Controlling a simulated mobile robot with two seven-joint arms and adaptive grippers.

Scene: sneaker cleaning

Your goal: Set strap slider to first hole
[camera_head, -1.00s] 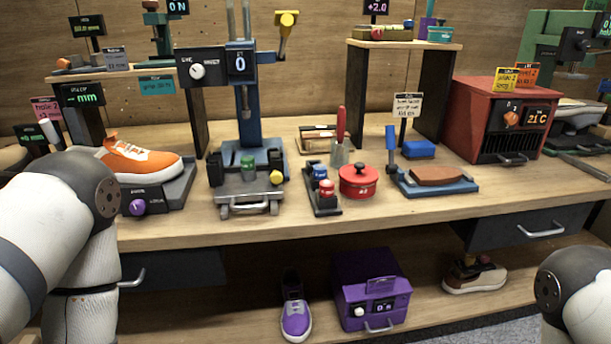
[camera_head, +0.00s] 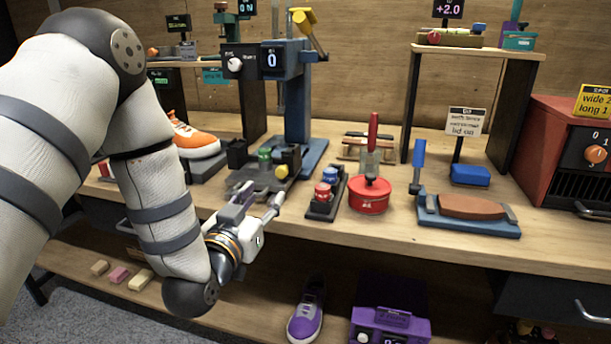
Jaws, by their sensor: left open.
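My left gripper (camera_head: 262,196) is open and empty, at the front edge of the bench. Its fingers point up and away, just in front of the low grey fixture (camera_head: 262,181) at the foot of the blue press (camera_head: 297,105). The fixture carries a green cylinder (camera_head: 265,157) and a yellow knob (camera_head: 282,171). I cannot tell which part is the strap slider, and no row of holes is clear at this size. My forearm hides part of the bench's left side. My right gripper is not in view.
A rack with red and blue jars (camera_head: 324,192), a red lidded pot (camera_head: 369,197) and a blue board with a brown block (camera_head: 473,208) stand to the right. An orange sneaker (camera_head: 195,138) is behind my arm. A purple sneaker (camera_head: 306,315) is below the bench.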

